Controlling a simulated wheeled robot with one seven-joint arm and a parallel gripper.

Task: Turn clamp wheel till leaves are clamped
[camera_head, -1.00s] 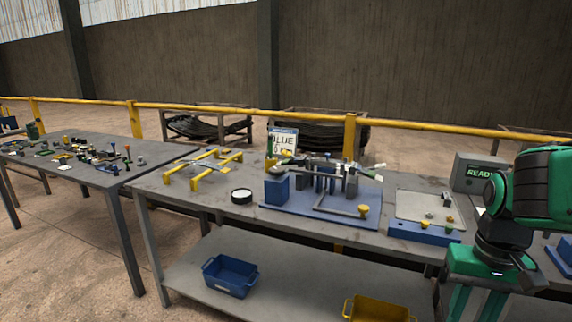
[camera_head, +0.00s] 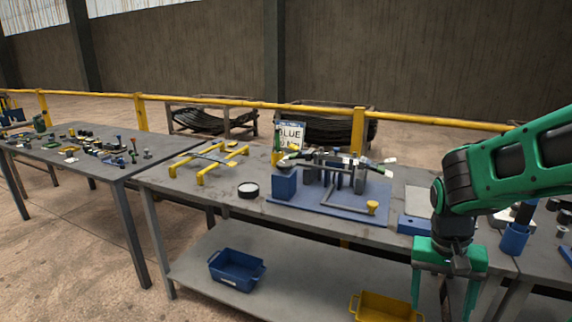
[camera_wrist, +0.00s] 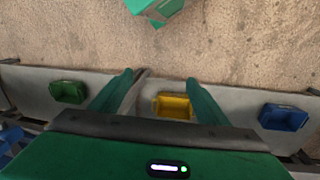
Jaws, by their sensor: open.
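The clamp fixture stands on a blue base plate (camera_head: 318,203) on the main grey workbench in the head view. It has a blue block (camera_head: 285,184) at its left, upright posts, and dark leaves (camera_head: 335,160) lying across the top. A yellow knob (camera_head: 372,207) sits at the plate's front right. I cannot tell for certain which part is the clamp wheel. My gripper (camera_head: 445,300) hangs open and empty in front of the bench, right of the fixture and apart from it. In the wrist view its two green fingers (camera_wrist: 160,80) are spread, with nothing between them touching.
A yellow bin (camera_head: 380,307) and a blue bin (camera_head: 237,270) stand on the lower shelf; a green bin (camera_wrist: 68,92) shows in the wrist view. A yellow stand (camera_head: 210,163) and a round black-rimmed disc (camera_head: 248,190) are left of the fixture. A "BLUE" sign (camera_head: 291,136) stands behind.

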